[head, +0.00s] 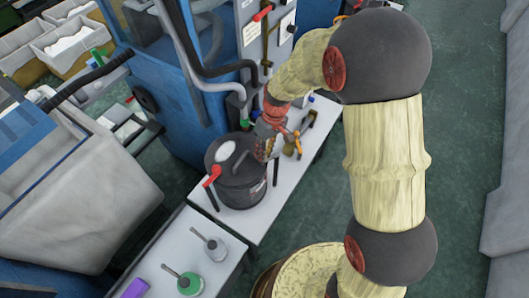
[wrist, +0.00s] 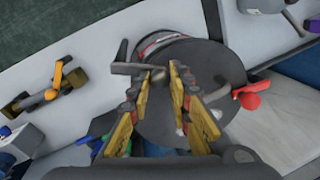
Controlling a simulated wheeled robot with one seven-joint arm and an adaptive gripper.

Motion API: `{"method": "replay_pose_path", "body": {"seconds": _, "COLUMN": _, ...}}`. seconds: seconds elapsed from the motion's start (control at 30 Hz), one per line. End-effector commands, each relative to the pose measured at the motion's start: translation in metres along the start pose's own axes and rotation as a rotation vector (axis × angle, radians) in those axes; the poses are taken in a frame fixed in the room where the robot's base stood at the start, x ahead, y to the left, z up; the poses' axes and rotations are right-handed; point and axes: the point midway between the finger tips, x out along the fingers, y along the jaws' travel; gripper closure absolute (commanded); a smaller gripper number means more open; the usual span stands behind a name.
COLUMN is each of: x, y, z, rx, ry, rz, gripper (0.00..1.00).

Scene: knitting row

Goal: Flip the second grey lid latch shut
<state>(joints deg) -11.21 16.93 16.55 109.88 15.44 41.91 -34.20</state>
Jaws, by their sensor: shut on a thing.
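A dark round pot (head: 240,185) with a dark grey lid (wrist: 208,62) stands on a white bench. At its rim a grey lid latch (wrist: 126,66) sticks out, seen in the wrist view. My gripper (wrist: 161,73) reaches over the lid with its yellow-sided fingers on either side of the latch's inner end, and it is shut on it. In the head view my gripper (head: 264,150) is at the pot's right rim and hides the grey latch. A red latch (head: 212,176) is at the near left rim, also in the wrist view (wrist: 252,96).
A brass valve with an orange handle (wrist: 52,92) stands on the bench close to the pot. Blue machines with hoses (head: 180,110) rise behind. Two small handled containers (head: 215,248) stand on a nearer bench. The green floor at right is clear.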

Motion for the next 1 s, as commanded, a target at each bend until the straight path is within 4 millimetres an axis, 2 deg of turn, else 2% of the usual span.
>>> {"method": "replay_pose_path", "body": {"seconds": 0.27, "x": -0.001, "y": 0.000, "z": -0.002, "rx": 0.034, "ry": 0.007, "rz": 0.000, "gripper": 1.00}}
{"method": "replay_pose_path", "body": {"seconds": 0.5, "x": -0.002, "y": 0.005, "z": -0.013, "rx": 0.283, "ry": 0.055, "rz": 0.000, "gripper": 1.00}}
{"method": "replay_pose_path", "body": {"seconds": 0.7, "x": -0.003, "y": 0.009, "z": -0.020, "rx": 0.427, "ry": 0.083, "rz": 0.000, "gripper": 1.00}}
{"method": "replay_pose_path", "body": {"seconds": 1.0, "x": -0.002, "y": 0.010, "z": -0.021, "rx": 0.447, "ry": 0.088, "rz": 0.000, "gripper": 1.00}}
